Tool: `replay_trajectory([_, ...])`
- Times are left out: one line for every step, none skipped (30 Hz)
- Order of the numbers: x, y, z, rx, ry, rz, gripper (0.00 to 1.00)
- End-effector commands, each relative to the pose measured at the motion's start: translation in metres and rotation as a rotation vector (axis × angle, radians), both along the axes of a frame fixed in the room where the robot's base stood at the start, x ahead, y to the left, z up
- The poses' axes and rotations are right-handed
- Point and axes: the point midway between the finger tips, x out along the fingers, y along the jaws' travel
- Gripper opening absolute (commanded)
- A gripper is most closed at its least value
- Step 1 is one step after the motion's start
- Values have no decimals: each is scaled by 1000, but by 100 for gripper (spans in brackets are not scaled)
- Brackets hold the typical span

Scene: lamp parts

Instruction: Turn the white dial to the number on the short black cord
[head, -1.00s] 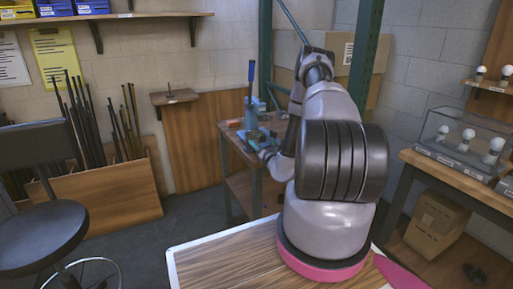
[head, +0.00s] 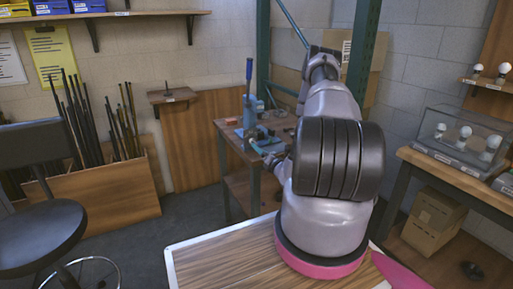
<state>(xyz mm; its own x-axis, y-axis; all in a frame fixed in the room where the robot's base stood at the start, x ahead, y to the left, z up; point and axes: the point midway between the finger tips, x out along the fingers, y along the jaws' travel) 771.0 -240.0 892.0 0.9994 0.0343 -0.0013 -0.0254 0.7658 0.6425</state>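I cannot make out a white dial or a short black cord in the head view. My arm rises in the middle and bends down towards a wooden workbench (head: 232,139). Its end seems to be near the bench's front edge, where a small dark and teal shape (head: 269,156) may be my gripper. It is too small and partly hidden by my arm, so its fingers cannot be told apart. A blue press with an upright lever (head: 249,85) stands on the bench, with small parts around it.
A wooden bin (head: 95,205) of long dark rods and a black stool (head: 40,235) are at left. A small wall shelf (head: 172,96) is behind. At right, a table holds a clear case of bulbs (head: 460,140), with a cardboard box (head: 432,215) below. Grey floor is open between.

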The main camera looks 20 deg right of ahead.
Motion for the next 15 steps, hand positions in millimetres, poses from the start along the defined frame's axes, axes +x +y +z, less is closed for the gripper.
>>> replay_trajectory([-11, -1, -1, 2, 3, -2, 80])
replay_trajectory([-16, -1, -1, 4, 3, -3, 80])
replay_trajectory([-22, -2, -1, 3, 3, -4, 80])
replay_trajectory([-27, -2, -1, 3, 3, -2, 80])
replay_trajectory([-30, -2, -1, 2, 3, -4, 80])
replay_trajectory([-35, -2, -1, 2, 3, -2, 80])
replay_trajectory([-37, -2, -1, 1, 3, -2, 80])
replay_trajectory([-40, -2, -1, 1, 2, -2, 80])
replay_trajectory([-42, -2, -1, 2, 2, -2, 80])
replay_trajectory([-43, -2, -1, 2, 1, -2, 80])
replay_trajectory([-44, -2, -1, 1, 1, -2, 80])
replay_trajectory([-44, -2, -1, 1, 1, -2, 80])
replay_trajectory([-44, -2, -1, 0, 1, -1, 80])
replay_trajectory([-44, -2, -1, 0, 1, -1, 80])
replay_trajectory([-44, -2, 0, 0, 1, -1, 80])
